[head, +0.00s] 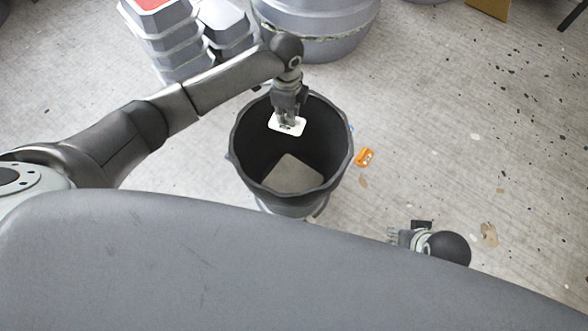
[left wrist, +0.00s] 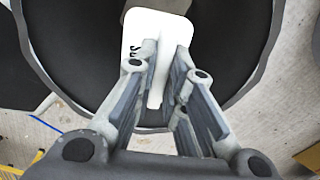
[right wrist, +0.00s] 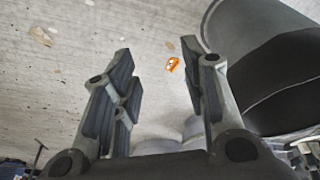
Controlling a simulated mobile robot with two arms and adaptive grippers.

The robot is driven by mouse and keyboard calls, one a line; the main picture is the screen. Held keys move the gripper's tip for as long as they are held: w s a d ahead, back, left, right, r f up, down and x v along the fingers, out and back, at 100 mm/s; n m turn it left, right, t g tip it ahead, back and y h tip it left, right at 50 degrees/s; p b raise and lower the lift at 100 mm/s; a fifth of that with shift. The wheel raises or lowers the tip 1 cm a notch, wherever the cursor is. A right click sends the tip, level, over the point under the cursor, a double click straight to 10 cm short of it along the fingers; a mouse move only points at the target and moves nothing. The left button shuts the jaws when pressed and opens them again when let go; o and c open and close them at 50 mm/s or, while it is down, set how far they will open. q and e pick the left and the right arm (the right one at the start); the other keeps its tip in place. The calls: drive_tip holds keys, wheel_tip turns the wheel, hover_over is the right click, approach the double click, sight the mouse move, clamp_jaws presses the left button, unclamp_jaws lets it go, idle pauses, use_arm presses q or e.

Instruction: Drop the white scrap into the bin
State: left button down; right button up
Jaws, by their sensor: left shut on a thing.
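The white scrap (head: 288,124) is a small flat piece with rounded corners and a dark marking. My left gripper (head: 289,118) is shut on it and holds it over the mouth of the dark bin (head: 250,150). In the left wrist view the scrap (left wrist: 152,32) sits between the fingertips (left wrist: 160,62), with the dark inside of the bin (left wrist: 85,60) behind it. A greyish patch shows at the bin's bottom. My right gripper (head: 397,236) is apart from the bin, low at the right. In the right wrist view its fingers (right wrist: 158,70) are spread and empty.
An orange object (head: 365,157) lies on the floor just right of the bin. Stacked grey moulds (head: 178,45) and a large round grey container (head: 325,30) stand behind the bin. The speckled floor (head: 460,110) at the right is mostly free.

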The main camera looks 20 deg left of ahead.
use_arm(q)
drive_tip(key=shift+f+b, duration=1.8)
drive_tip(key=shift+b, duration=0.1)
drive_tip(key=shift+f+b, duration=1.25)
drive_tip(key=shift+b, duration=0.2)
use_arm(e)
drive_tip(key=w+a+r+t+y, duration=0.1)
drive_tip(key=w+a+r+t, duration=0.1)
drive_tip(key=w+r+t, duration=0.2)
drive_tip(key=w+a+r+t+y, duration=0.1)
drive_tip(key=w+a+r+t, duration=0.1)
drive_tip(key=w+r+t, duration=0.3)
drive_tip(key=shift+w+a+r, duration=0.3)
drive_tip(key=shift+w+r, duration=1.1)
drive_tip(key=shift+w, duration=0.4)
use_arm(q)
drive_tip(key=c, duration=1.4)
unclamp_jaws()
